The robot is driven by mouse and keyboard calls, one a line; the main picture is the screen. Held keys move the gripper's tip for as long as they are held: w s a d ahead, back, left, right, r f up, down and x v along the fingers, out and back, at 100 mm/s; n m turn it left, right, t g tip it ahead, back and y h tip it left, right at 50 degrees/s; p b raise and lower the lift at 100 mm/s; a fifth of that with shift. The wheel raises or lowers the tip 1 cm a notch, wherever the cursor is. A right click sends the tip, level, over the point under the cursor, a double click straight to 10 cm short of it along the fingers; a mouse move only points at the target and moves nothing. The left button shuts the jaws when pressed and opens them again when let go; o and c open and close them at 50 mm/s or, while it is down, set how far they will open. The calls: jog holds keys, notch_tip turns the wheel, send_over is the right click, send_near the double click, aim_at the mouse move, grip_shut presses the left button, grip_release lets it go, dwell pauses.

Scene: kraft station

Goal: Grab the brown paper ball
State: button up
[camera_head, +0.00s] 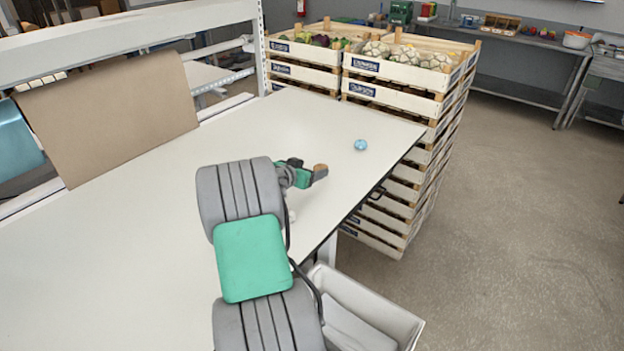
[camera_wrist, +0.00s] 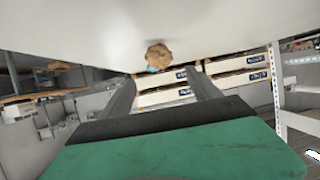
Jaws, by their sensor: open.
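The brown paper ball (camera_head: 321,170) is on the white table, just beyond the tip of my gripper (camera_head: 308,176) in the head view. In the wrist view the table appears at the top, and the crumpled brown ball (camera_wrist: 158,54) shows ahead of the space between my two fingers. My gripper (camera_wrist: 165,80) is open, with its fingers apart on either side and nothing visible between them. The head view is too small to show whether a finger touches the ball.
A light blue ball (camera_head: 360,145) lies farther off on the table, and shows partly behind the brown ball in the wrist view (camera_wrist: 152,70). Stacked wooden crates (camera_head: 400,85) of produce stand past the table's far edge. A brown paper sheet (camera_head: 115,115) hangs at left.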

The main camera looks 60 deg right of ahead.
aim_at(318, 169)
jog(key=shift+w+d+f+b, duration=0.1)
jog(key=shift+w+f+b, duration=0.1)
jog(key=shift+f, duration=0.3)
jog(key=shift+w+d+f+b, duration=0.1)
jog(key=shift+w+f+b, duration=0.1)
jog(key=shift+f, duration=0.25)
jog(key=p+x, duration=0.1)
jog(key=x, duration=0.1)
jog(key=p+x, duration=0.1)
jog(key=x, duration=0.1)
jog(key=p+x, duration=0.1)
jog(key=x, duration=0.2)
jog(key=shift+s+r, duration=0.1)
jog(key=shift+s, duration=0.25)
jog(key=shift+d, duration=0.25)
jog(key=shift+w, duration=0.1)
jog(key=c, duration=1.4)
